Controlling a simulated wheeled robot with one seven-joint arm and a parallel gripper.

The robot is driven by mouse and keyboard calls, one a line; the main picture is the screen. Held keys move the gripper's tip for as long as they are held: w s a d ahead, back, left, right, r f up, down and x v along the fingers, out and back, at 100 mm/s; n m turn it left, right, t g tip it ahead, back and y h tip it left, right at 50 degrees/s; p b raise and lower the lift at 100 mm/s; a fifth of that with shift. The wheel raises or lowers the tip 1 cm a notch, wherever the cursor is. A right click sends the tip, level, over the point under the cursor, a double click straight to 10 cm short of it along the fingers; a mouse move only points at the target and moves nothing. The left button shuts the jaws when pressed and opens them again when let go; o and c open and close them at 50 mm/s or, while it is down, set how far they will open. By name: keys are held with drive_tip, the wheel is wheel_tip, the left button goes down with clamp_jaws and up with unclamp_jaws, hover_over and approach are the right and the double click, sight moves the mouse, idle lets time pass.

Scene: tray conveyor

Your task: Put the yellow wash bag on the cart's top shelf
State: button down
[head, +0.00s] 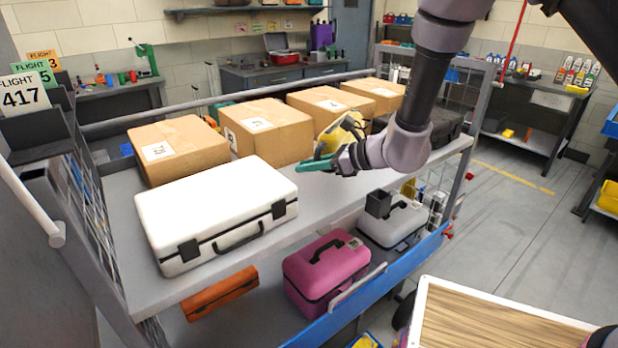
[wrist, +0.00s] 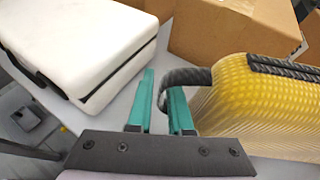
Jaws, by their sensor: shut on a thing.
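The yellow wash bag (head: 341,132) is at the cart's top shelf, partly hidden behind my gripper (head: 319,162). In the wrist view, the yellow wash bag (wrist: 262,95) fills the right side, with a dark zip band along its top. My gripper's teal fingers (wrist: 160,105) are shut on its dark loop handle. I cannot tell whether the bag's base touches the shelf. The cart's top shelf (head: 290,212) is grey and holds a white hard case (head: 215,205) left of my gripper.
Several cardboard boxes (head: 178,143) line the shelf's back, and a black case (head: 440,126) lies at its right. A bare strip lies between the white case and the bag. Below are a pink case (head: 325,265), a grey case (head: 393,228) and an orange box (head: 220,292).

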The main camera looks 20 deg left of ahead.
wheel_tip(320, 180, down, 4)
idle(0.4)
drive_tip(key=c, duration=0.8)
unclamp_jaws()
drive_tip(key=shift+f, duration=0.1)
drive_tip(key=shift+c, duration=0.2)
drive_tip(key=shift+d+r, duration=0.15)
drive_tip(key=shift+r, duration=0.05)
drive_tip(key=v, duration=1.1)
drive_tip(key=shift+d+r, duration=0.15)
drive_tip(key=shift+d, duration=0.2)
